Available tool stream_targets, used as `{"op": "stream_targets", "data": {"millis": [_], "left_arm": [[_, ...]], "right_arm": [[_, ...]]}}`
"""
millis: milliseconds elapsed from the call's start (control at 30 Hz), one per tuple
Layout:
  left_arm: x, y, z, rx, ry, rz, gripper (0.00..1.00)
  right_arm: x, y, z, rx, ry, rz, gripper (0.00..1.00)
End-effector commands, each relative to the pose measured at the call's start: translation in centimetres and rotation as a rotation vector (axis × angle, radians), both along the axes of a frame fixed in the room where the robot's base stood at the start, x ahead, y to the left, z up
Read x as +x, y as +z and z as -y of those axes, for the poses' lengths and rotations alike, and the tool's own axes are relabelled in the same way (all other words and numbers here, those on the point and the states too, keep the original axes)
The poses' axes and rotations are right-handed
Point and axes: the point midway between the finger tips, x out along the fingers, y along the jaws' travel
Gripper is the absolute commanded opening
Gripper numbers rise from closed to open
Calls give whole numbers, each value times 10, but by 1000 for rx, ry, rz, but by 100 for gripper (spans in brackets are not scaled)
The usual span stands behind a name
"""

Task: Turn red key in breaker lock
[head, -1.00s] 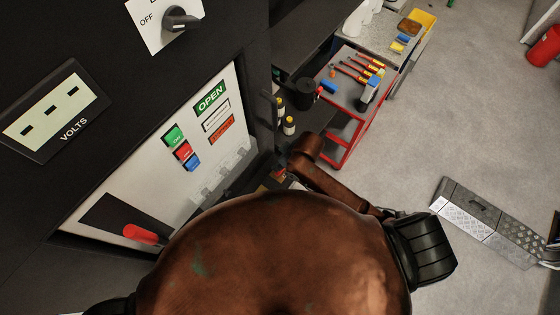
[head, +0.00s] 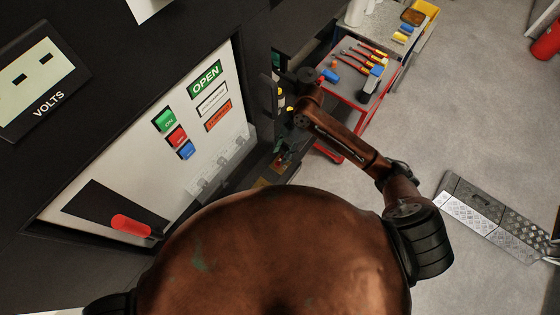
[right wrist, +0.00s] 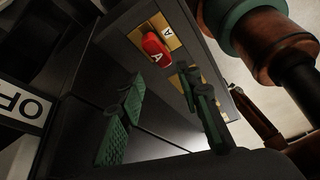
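In the right wrist view a red key (right wrist: 154,50) marked "A" sits at a brass lock plate (right wrist: 172,40), also marked "A", on a dark panel. My right gripper (right wrist: 163,84) has its two green fingers spread apart and empty, with the key beyond the fingertips and apart from them. In the head view the right gripper (head: 284,154) hangs beside the edge of the dark cabinet, small and partly shaded; I cannot make out the key there. My left gripper is in neither view.
The cabinet's pale breaker panel (head: 225,140) carries an OPEN label, coloured buttons and a red handle (head: 131,225). A red tool cart (head: 352,92) stands behind my right arm. A metal ramp (head: 490,220) lies on the right. Grey floor between is clear.

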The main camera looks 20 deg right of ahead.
Motion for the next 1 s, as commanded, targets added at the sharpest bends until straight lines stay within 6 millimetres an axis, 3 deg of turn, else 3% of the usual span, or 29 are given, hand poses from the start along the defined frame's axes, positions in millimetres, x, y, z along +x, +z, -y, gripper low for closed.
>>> {"op": "stream_targets", "data": {"millis": [200,400,600,1000], "left_arm": [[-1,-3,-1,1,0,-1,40],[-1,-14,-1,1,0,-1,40],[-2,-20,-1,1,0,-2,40],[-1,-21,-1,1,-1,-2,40]], "right_arm": [[13,-3,12,-4,347,3,32],[2,-32,1,3,342,1,32],[-2,-48,-5,3,340,3,32],[-4,-54,-7,2,339,3,32]]}}
